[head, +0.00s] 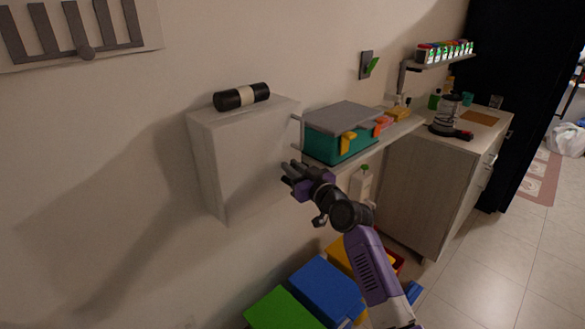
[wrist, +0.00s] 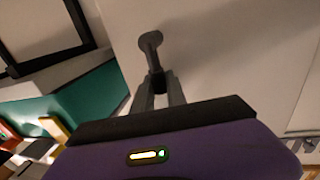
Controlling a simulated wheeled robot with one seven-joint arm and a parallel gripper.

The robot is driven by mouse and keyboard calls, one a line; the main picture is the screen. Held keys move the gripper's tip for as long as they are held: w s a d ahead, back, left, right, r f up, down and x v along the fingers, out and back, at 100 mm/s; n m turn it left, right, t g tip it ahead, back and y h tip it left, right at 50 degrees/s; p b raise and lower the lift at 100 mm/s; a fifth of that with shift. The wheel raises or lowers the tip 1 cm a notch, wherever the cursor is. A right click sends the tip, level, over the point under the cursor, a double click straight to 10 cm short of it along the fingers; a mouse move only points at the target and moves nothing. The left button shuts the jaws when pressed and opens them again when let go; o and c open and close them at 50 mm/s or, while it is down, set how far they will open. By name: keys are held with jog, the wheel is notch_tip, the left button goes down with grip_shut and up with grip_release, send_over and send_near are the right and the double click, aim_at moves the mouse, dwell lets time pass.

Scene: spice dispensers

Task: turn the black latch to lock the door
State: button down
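The white box-like cabinet (head: 245,160) hangs on the wall, and its door face looks flush with the body. The dark latch (wrist: 150,42) shows in the wrist view as a short bar with a rounded head on the pale door. Its lower end meets my fingertips. My gripper (head: 290,175) is at the right edge of the cabinet front in the head view, where it hides the latch. In the wrist view my gripper's (wrist: 158,84) two grey fingers sit close together at the latch's lower end. Whether they pinch it is unclear.
A black cylinder with a pale band (head: 241,97) lies on the cabinet top. Right of the cabinet, a wall shelf (head: 385,142) carries a teal box with a grey lid (head: 342,118). Colored bins (head: 322,287) stand below. A wooden counter (head: 425,190) is farther right.

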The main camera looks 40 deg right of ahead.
dwell(0.3)
jog(key=d+f+m+g+y+p, duration=0.1)
jog(key=d+f+m, duration=0.4)
jog(key=m, duration=1.1)
jog(key=shift+d+f+g+y+p, duration=0.35)
jog(key=shift+f+g+y, duration=0.15)
jog(key=shift+y, duration=0.7)
jog(key=shift+f, duration=0.15)
jog(key=c, duration=1.4)
grip_release()
jog(key=shift+o, duration=0.3)
